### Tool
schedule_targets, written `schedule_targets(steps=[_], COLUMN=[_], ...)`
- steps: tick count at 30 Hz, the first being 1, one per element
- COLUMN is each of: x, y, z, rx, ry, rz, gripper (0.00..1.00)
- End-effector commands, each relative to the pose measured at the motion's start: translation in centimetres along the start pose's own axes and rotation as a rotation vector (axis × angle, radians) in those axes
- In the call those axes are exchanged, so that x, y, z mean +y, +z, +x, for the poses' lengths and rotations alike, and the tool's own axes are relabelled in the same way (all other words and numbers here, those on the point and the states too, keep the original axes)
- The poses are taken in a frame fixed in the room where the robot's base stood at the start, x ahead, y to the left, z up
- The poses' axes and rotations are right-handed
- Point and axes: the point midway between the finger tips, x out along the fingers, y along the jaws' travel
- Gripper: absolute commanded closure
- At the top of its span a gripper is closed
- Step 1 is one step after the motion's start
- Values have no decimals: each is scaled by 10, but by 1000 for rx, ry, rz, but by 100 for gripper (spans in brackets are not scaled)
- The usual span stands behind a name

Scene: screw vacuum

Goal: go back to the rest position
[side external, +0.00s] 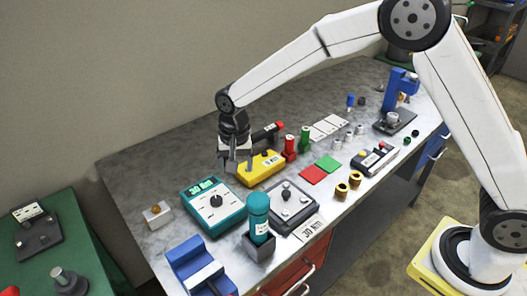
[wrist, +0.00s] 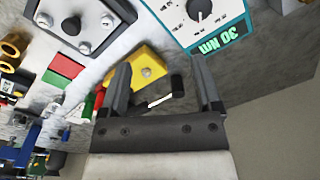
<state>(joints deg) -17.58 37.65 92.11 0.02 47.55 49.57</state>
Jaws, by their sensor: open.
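My gripper (side external: 236,163) hangs above the workbench (side external: 130,178), close to a yellow block (side external: 268,167) and behind a teal 30 NM device with a dial (side external: 210,203). In the wrist view, my gripper (wrist: 160,65) has its two fingers wide apart with nothing held between them. The yellow block (wrist: 147,66) and a small black part (wrist: 177,87) appear between and beyond the fingers. My arm reaches over the bench from the right. Whether the fingers touch the block cannot be told.
A grey screw plate (side external: 292,208), a teal-handled tool in a dark holder (side external: 258,218) and a blue vise (side external: 193,262) stand toward the front. Red and green cylinders (side external: 290,147) stand behind. A blue press (side external: 397,95) is at the far right. The bench's left back is clear.

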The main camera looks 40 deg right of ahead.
Motion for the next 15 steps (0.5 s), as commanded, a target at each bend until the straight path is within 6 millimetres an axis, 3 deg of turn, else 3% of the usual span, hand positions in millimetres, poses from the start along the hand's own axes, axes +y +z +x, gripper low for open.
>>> schedule_targets(steps=[8, 15], x=[72, 133], y=[7, 26], z=[-18, -27], rx=[44, 91], ry=[-31, -46], rz=[-157, -296], gripper=[18, 18])
